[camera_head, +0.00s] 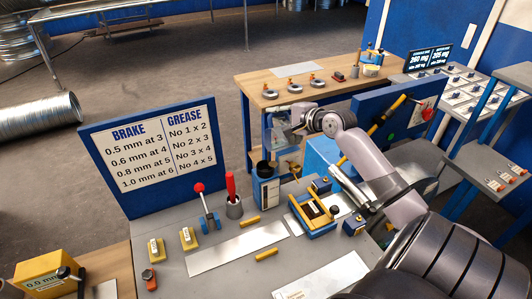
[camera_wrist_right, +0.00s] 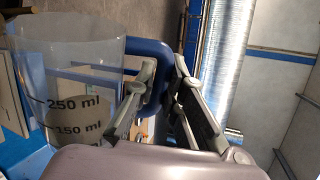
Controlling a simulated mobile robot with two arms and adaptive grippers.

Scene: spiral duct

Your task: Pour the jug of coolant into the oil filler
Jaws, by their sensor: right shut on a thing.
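The clear jug (camera_wrist_right: 70,75) fills the left of the right wrist view, with "250 ml" and "150 ml" marks, a blue handle (camera_wrist_right: 160,75) and a greyish liquid low inside. My right gripper (camera_wrist_right: 150,105) is shut on the handle. In the head view the right gripper (camera_head: 301,122) holds the jug (camera_head: 284,131) raised above the far edge of the grey bench. A blue block with a black round opening on top (camera_head: 266,188), probably the oil filler, stands below and slightly left of the jug, apart from it. My left gripper is out of view.
A blue sign (camera_head: 155,150) stands at the bench's left. A red-knobbed lever (camera_head: 207,208), a grey cup with a red-handled tool (camera_head: 234,207) and a yellow-and-blue fixture (camera_head: 318,213) are near the block. A wooden table (camera_head: 265,85) stands behind.

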